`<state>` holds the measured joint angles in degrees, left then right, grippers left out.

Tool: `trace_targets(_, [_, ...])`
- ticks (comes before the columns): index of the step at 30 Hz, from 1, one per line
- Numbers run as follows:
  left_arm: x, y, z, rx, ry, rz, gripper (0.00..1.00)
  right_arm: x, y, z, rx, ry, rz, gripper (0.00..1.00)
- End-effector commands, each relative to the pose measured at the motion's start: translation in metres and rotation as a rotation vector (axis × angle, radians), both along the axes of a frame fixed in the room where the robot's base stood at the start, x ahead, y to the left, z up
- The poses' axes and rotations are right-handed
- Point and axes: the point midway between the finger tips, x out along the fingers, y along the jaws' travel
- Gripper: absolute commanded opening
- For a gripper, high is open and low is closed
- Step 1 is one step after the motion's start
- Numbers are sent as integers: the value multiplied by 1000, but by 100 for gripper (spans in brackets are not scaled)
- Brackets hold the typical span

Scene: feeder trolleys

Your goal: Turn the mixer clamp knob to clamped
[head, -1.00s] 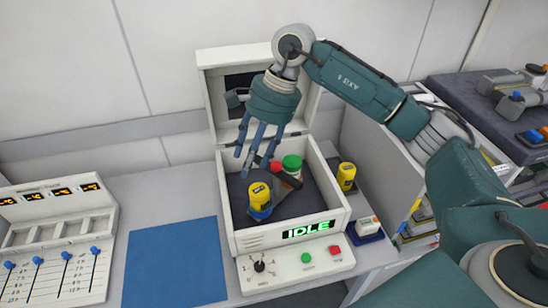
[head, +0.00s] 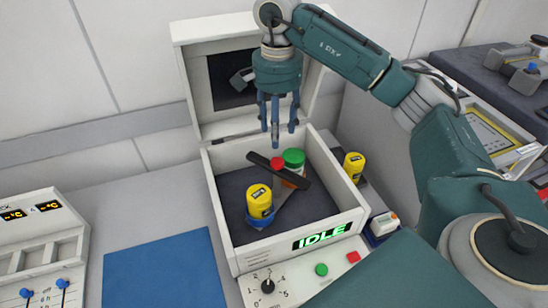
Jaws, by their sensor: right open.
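The mixer (head: 222,225) is a white box with its lid (head: 190,85) raised and its display reading IDLE. Inside it, a dark bar (head: 262,160) lies slantwise across a green-capped container (head: 294,158). A small red part (head: 277,162) shows beside the bar; I cannot tell if it belongs to the clamp knob. A yellow bottle in a blue holder (head: 259,203) stands in front of them. My right gripper (head: 277,132) is open and empty, with its fingers pointing down above the back of the box, apart from the bar. My left gripper is not in view.
The front panel has a black numbered dial (head: 267,286), a green button (head: 321,269) and a red button (head: 353,257). A second yellow bottle (head: 353,167) stands right of the box. A blue mat (head: 163,275) lies on the left. My right arm covers the right side.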

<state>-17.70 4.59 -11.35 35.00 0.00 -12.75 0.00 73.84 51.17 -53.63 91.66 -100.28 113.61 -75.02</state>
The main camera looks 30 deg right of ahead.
Motion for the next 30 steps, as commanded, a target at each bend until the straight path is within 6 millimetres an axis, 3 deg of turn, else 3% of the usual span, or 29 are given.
trace_targets(15, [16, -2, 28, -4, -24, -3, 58, -1, 0, -85, 0, 3, 0, 48])
trace_targets(21, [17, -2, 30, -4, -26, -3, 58, -1, 0, -98, 0, 0, 0, 48])
trace_targets(28, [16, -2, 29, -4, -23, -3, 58, -1, 0, -99, 0, -1, 0, 48])
trace_targets(30, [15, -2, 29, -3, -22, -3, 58, -1, 0, -99, 0, 0, 0, 38])
